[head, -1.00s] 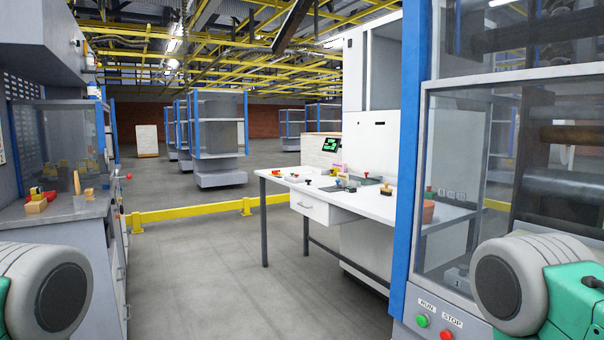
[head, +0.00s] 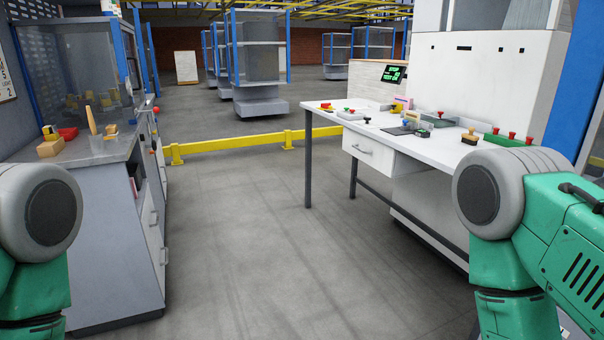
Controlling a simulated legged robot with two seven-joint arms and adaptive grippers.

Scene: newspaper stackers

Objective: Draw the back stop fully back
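I cannot make out a back stop for certain in this view. A white work table (head: 338,118) with a drawer (head: 372,156) stands at the right; small red-knobbed pieces, stamps and grey blocks lie on it, too small to tell apart.
Open grey floor (head: 250,240) runs between bench and table. A low yellow rail (head: 235,146) crosses beyond it. Blue-posted racks (head: 258,62) stand farther back.

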